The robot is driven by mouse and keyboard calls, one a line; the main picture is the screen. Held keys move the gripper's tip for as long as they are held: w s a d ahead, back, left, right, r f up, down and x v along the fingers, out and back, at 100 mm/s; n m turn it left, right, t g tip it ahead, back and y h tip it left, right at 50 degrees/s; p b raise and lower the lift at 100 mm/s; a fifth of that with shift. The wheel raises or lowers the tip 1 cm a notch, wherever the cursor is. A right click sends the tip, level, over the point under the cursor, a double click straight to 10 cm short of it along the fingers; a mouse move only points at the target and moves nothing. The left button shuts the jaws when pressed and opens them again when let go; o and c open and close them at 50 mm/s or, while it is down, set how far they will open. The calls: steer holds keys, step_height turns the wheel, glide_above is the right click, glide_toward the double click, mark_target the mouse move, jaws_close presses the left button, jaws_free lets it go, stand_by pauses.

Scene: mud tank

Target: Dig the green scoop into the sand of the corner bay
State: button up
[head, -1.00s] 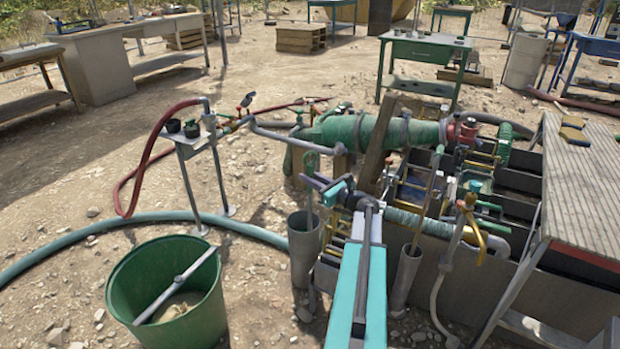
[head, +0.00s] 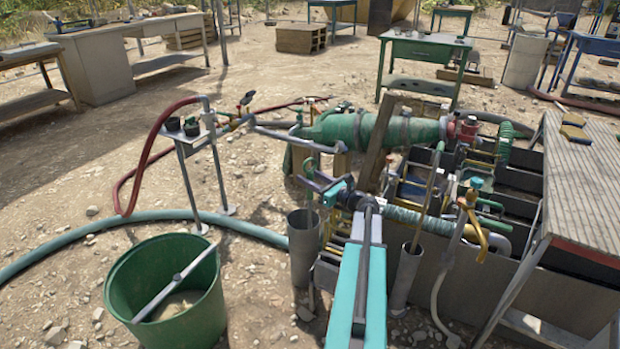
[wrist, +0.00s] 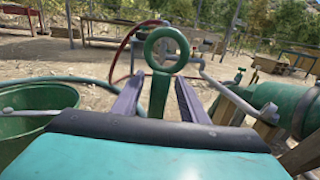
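A green ring-topped handle (head: 310,165) stands upright in the left grey tube (head: 303,245). It looks like the scoop's handle, but its lower end is hidden in the tube. My gripper (head: 316,182) has purple fingers and is at the handle, below the ring. In the wrist view the green handle (wrist: 165,52) rises between the two fingers, with a gap on each side. The gripper is open. The tank (head: 515,212) with several dark bays is right of my arm. I cannot tell which is the corner bay, and no sand is clearly visible in it.
A second tool (head: 432,185) stands in the right grey tube (head: 406,275). A green bucket (head: 170,310) with a bar across it is at the front left. A green cylinder (head: 375,130) lies behind my gripper. A slatted table (head: 585,185) partly covers the tank's right side.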

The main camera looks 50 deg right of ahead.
steer(key=shift+f, duration=0.25)
